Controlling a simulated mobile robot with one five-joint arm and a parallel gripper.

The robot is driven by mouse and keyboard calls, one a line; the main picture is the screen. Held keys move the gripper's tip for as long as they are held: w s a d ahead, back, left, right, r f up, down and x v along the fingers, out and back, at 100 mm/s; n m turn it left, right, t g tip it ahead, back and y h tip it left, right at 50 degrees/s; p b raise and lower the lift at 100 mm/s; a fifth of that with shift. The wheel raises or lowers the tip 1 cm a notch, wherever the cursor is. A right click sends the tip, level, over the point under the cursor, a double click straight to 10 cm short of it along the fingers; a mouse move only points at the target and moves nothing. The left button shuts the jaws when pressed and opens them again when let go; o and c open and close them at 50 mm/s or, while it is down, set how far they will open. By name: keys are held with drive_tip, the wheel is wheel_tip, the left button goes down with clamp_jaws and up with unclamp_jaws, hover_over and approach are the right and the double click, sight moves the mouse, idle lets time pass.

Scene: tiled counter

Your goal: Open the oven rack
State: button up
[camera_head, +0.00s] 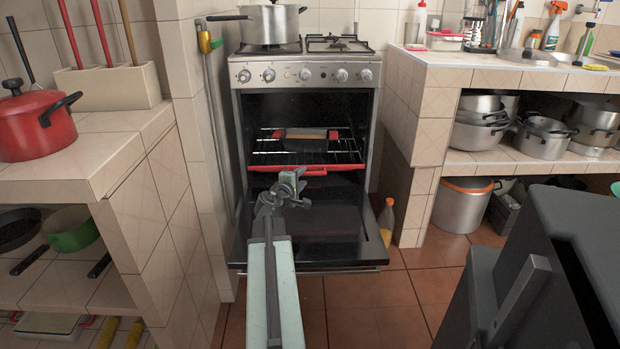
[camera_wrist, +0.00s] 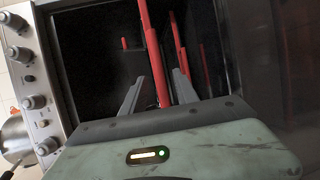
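The oven (camera_head: 305,165) stands under the stove with its door (camera_head: 325,225) folded down open. A wire oven rack (camera_head: 345,153) with a red front bar (camera_head: 315,171) is inside and carries a dark pan with a tan edge (camera_head: 305,134). My gripper (camera_head: 290,182) is above the open door, at the left-middle part of the red bar. In the wrist view, the red bar (camera_wrist: 153,45) runs between my two spread fingers (camera_wrist: 159,78). The fingers look apart, with visible gaps on both sides of the bar. I cannot tell whether either finger touches it.
A steel pot (camera_head: 268,25) stands on the stove. Tiled counters flank the oven, with a red pot (camera_head: 36,120) at left and steel pots (camera_head: 480,130) on the right shelves. A small bottle (camera_head: 386,220) stands on the floor right of the door. Tiled floor (camera_head: 390,300) in front is clear.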

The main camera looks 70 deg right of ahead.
drive_tip(key=d+f+b, duration=0.1)
drive_tip(key=d, duration=0.6)
drive_tip(key=shift+s+d+f, duration=0.2)
drive_tip(key=shift+d, duration=0.1)
drive_tip(key=shift+c, duration=0.4)
drive_tip(key=shift+r, duration=0.15)
clamp_jaws()
drive_tip(key=shift+a, duration=0.15)
idle(0.3)
